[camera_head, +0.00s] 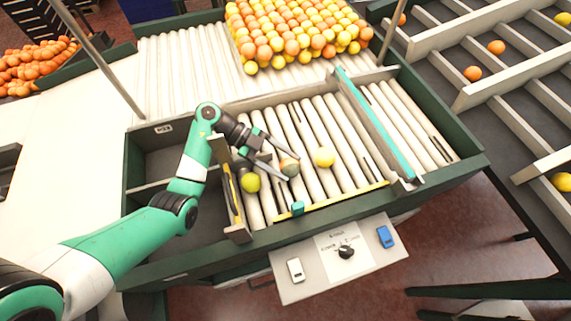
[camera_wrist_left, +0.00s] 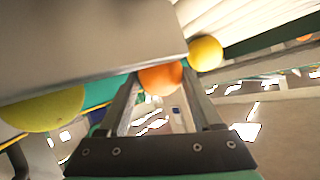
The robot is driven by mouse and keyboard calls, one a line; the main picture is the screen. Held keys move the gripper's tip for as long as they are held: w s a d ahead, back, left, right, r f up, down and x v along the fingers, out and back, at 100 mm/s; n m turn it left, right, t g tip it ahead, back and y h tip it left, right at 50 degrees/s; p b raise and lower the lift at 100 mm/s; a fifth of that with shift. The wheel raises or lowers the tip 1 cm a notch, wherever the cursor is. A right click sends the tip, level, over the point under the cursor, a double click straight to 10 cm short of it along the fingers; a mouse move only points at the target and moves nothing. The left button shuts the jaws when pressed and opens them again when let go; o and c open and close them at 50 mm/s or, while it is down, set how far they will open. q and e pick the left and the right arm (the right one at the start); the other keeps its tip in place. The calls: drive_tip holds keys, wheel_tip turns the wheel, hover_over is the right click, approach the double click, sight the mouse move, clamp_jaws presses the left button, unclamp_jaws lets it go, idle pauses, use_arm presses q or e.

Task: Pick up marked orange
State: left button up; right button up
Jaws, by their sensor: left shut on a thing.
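My left gripper (camera_head: 283,168) reaches in over the roller bed from the left. In the left wrist view the orange (camera_wrist_left: 160,77) sits between the two fingertips and looks plain orange. I cannot make out a clear mark on it, or whether it is off the rollers. My right gripper is not in view.
A brown-edged divider (camera_head: 231,190) stands left of the yellow-green fruit, with a teal bar (camera_head: 372,120) crossing the rollers to the right. A large fruit pile (camera_head: 290,30) lies at the back. A control panel (camera_head: 335,255) is at the front. Sloping lanes (camera_head: 500,80) stand at right.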

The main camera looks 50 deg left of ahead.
use_arm(q)
wheel_tip(320, 180, up, 18)
drive_tip(key=p, duration=0.4)
wheel_tip(320, 180, up, 9)
drive_tip(key=p, duration=0.8)
hover_over(285, 162)
drive_tip(key=s+d+f+p, duration=0.3)
drive_tip(key=d+f+p, duration=0.1)
drive_tip(key=f, duration=0.3)
drive_tip(key=s+d+f+n+t+p, duration=0.1)
drive_tip(key=s+d+f+p, duration=0.3)
drive_tip(key=f, duration=0.2)
drive_tip(key=shift+s+f+n+y, duration=0.25)
drive_tip(key=shift+f+n+y, duration=0.05)
drive_tip(key=shift+f+y, duration=0.1)
